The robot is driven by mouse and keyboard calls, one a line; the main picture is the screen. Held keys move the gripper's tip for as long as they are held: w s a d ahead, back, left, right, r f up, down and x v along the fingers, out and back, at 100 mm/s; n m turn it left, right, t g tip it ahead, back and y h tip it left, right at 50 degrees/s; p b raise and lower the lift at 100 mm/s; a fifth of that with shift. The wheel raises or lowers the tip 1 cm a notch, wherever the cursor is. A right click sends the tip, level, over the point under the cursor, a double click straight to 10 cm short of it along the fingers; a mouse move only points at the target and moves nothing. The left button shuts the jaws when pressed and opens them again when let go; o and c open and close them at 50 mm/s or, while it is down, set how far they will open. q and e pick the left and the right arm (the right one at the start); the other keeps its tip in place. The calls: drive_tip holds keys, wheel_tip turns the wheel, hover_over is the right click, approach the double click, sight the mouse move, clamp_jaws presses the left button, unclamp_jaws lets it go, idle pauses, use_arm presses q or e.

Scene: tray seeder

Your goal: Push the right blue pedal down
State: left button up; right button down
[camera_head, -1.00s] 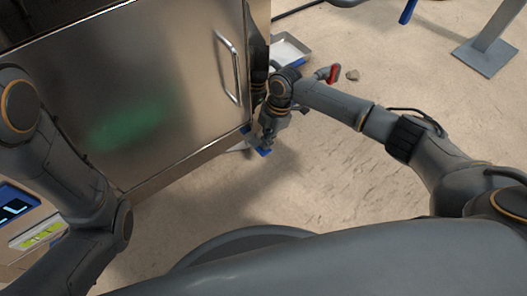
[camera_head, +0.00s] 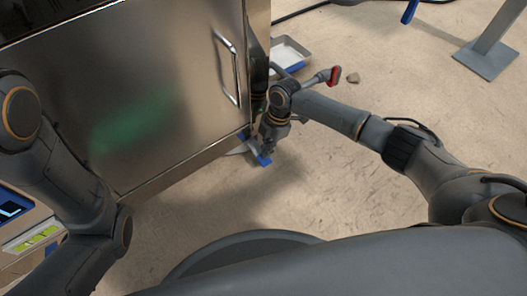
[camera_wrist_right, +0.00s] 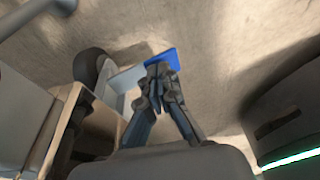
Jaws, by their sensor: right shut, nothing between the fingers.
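A blue pedal (camera_head: 264,162) sits low at the near right corner of the metal cabinet, just above the floor. My right gripper (camera_head: 264,151) is at the pedal from above, shut and empty, and covers part of it. In the right wrist view the blue pedal (camera_wrist_right: 165,56) shows just beyond the tips of my right gripper (camera_wrist_right: 159,72). I cannot tell whether the tips touch it. My left arm comes in at the left, but its gripper is out of view.
The metal cabinet (camera_head: 150,90) with a bar handle (camera_head: 228,68) stands close to my right arm. A tray (camera_head: 288,54) lies behind it. A red-ended lever (camera_head: 335,76) sticks out near my wrist.

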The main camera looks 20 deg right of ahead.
drive_tip(key=d, duration=0.1)
drive_tip(key=w+d+r+p, duration=0.1)
drive_tip(key=shift+d, duration=0.35)
drive_tip(key=s+v, duration=0.1)
drive_tip(key=v, duration=1.1)
drive_tip(key=shift+w, duration=0.45)
drive_tip(key=shift+f, duration=0.1)
